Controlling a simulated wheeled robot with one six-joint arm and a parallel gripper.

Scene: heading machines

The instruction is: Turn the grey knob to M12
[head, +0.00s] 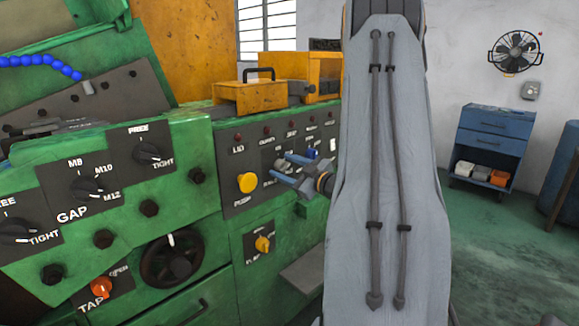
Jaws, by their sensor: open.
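The dark grey knob (88,187) sits on a black plate marked M8, M10 and M12, with GAP below it, on the green machine's front at left. M8 is above the knob, M10 at its upper right and M12 at its lower right. A small pale mark shows on the knob's right side, but it is too small to read its setting surely. My gripper (277,170) has blue fingers spread apart and empty. It is well to the right of the knob, in front of the control panel, touching nothing that I can make out.
Two FREE/TIGHT knobs (147,153) (15,231) flank the GAP plate. Dark bolts (149,208), a black handwheel (171,260) and an orange TAP knob (102,287) stick out nearby. The panel has a yellow push button (247,183) and a yellow knob (263,244). My grey arm blocks the middle right.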

